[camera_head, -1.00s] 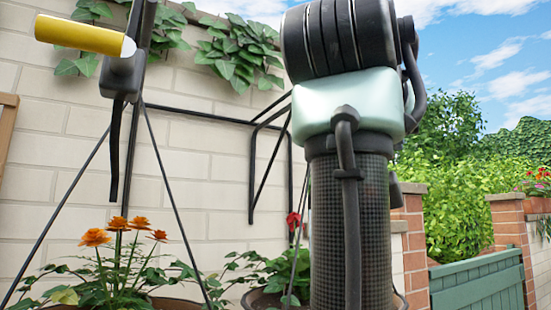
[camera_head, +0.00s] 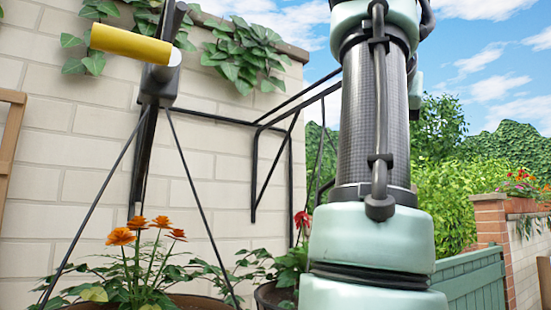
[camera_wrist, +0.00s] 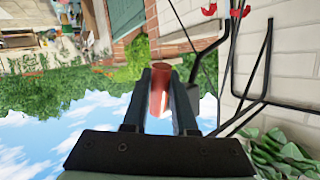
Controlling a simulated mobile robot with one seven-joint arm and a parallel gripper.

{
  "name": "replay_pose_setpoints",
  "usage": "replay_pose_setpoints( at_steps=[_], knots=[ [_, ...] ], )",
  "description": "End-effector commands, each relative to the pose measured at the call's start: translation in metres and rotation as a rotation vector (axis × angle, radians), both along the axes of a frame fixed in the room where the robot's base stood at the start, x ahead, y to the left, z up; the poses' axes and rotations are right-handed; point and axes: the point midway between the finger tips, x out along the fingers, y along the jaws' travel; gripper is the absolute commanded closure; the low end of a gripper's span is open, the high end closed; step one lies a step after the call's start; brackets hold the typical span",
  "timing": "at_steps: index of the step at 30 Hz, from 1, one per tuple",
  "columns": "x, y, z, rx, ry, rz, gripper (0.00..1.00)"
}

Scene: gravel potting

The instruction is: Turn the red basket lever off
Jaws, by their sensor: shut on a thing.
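My gripper (camera_wrist: 162,72) shows in the wrist view with its two dark fingers closed around a red cylindrical handle (camera_wrist: 159,96), the grip of the red lever. A black bent rod (camera_wrist: 207,48) runs beside the handle toward the wall. In the head view my arm fills the right middle, and my gripper and the red handle are out of sight there. A hanging basket with red flowers (camera_head: 302,219) is partly hidden behind my arm. The lever's exact angle cannot be told.
A yellow lever handle (camera_head: 130,43) sits on a black bracket at the left, above a basket of orange flowers (camera_head: 121,237). Black wall brackets (camera_head: 254,170) stick out from the pale block wall (camera_head: 60,140). A green gate (camera_head: 475,280) stands at the right.

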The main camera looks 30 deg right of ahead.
Motion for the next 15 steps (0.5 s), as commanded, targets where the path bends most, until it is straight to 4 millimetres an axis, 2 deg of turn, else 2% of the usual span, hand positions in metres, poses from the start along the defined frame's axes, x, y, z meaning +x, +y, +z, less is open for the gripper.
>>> replay_pose_setpoints(
  at_steps=[6,15],
  knots=[
    [-0.0012,0.0039,0.0039,0.100,0.006,0.001,1.00],
    [-0.0011,0.0051,0.0037,0.154,0.010,-0.001,1.00]
  ],
)
